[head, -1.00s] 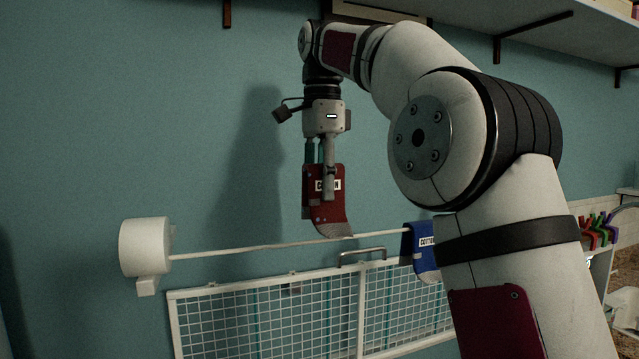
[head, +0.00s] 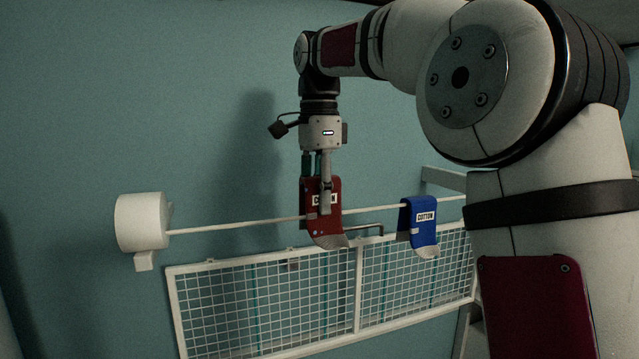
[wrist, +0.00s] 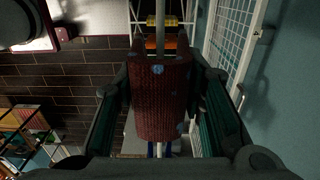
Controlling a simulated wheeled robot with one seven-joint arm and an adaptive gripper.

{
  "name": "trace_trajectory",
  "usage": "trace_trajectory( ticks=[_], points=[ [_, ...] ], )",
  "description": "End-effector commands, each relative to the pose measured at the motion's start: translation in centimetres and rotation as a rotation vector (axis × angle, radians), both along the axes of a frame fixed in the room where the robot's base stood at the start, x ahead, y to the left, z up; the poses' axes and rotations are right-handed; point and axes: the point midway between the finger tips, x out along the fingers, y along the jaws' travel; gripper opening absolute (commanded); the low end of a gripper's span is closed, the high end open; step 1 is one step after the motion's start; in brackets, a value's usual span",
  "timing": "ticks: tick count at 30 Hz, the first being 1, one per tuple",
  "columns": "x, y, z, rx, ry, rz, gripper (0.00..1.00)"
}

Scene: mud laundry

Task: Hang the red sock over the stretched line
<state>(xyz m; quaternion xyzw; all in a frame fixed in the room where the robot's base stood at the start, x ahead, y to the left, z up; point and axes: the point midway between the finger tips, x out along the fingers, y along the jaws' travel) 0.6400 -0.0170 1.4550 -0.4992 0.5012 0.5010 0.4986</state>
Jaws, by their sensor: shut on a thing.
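The red sock (head: 326,231), with a white COTTON label and a grey toe, hangs from my gripper (head: 320,198) in the head view. My gripper points down and is shut on the sock's upper part. The stretched line (head: 240,224) runs right from a white reel and passes behind the sock's front face at about mid-height. In the wrist view the red sock (wrist: 160,105) lies between both fingers and covers part of the line (wrist: 160,38). Whether a back part hangs behind the line is hidden.
A blue sock (head: 424,213) hangs over the line to the right. The white reel (head: 141,222) is fixed to the wall at left. A white wire grid (head: 300,305) with a grey handle (head: 365,231) is below the line. The line between reel and red sock is clear.

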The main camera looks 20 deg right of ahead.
Motion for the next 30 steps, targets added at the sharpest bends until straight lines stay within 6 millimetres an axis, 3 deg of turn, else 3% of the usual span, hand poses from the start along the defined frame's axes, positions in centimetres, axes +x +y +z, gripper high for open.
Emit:
trace_trajectory(
  ticks=[18, 30],
  points=[
    [0.0, 0.0, -4.4, 0.0, 0.001, 0.001, 0.13],
    [0.0, 0.0, -5.4, 0.0, 0.0, 0.0, 0.13]
  ],
)
